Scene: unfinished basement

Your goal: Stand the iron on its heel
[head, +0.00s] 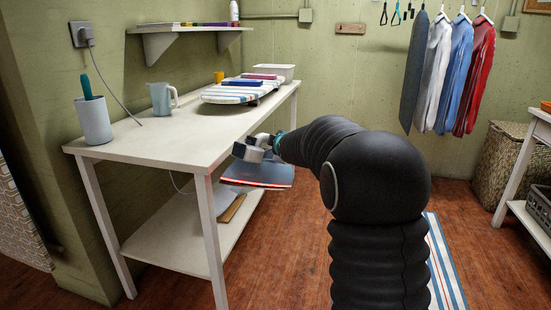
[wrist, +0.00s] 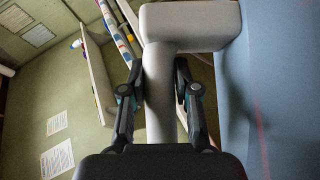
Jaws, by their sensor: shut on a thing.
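My gripper (wrist: 160,100) is shut on a grey handle (wrist: 160,85) with a thick crosspiece at its far end. I take this handle to be the iron's. A broad blue surface with a faint red line, which looks like the iron's body (wrist: 285,100), fills the right of the wrist view. In the head view my gripper (head: 263,144) is beside the table's long right edge. The blue-grey body of the iron (head: 258,175), with a red edge line, shows below it, roughly flat and apart from the tabletop. Its heel cannot be made out.
The white table (head: 150,140) has bare room at its near end. A cup (head: 94,120), a jug (head: 160,98) and a striped board (head: 215,97) with folded cloths stand on it. A cord runs from the wall outlet (head: 84,35). A wall shelf (head: 190,30) is above.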

